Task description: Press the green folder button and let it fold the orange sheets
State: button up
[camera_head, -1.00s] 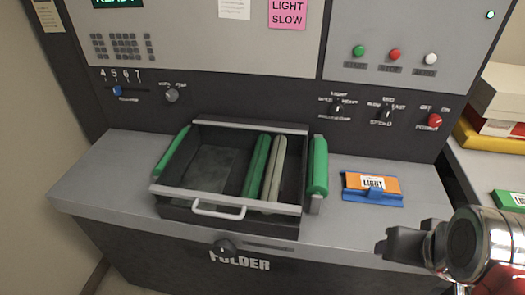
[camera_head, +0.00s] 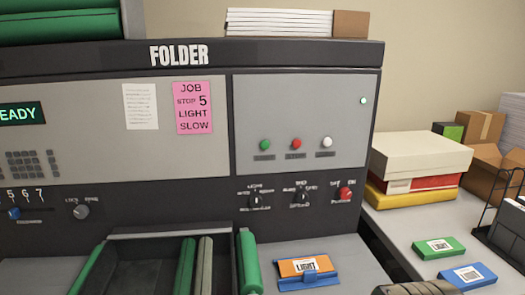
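The green button (camera_head: 265,145) is on the grey upper right panel of the folder (camera_head: 180,55), left of a red button (camera_head: 297,143) and a white button (camera_head: 327,142). An orange pack labelled LIGHT (camera_head: 292,268) lies in a blue holder (camera_head: 322,278) on the front ledge. The folder's tray (camera_head: 145,246), with green and grey rollers, is cut off at the bottom. A dark ribbed part of my arm or gripper (camera_head: 418,288) pokes in at the bottom edge, below and right of the buttons. Its fingertips cannot be made out.
A display (camera_head: 20,114) partly reads EADY. A pink note (camera_head: 194,107) reads JOB STOP 5 LIGHT SLOW. Selector knobs and a red power knob (camera_head: 345,194) sit below the buttons. The right-hand table holds boxes (camera_head: 420,158), green (camera_head: 438,247) and blue packs, and a dark rack.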

dwell(0.4)
grip_shut()
dwell(0.4)
dwell(1.1)
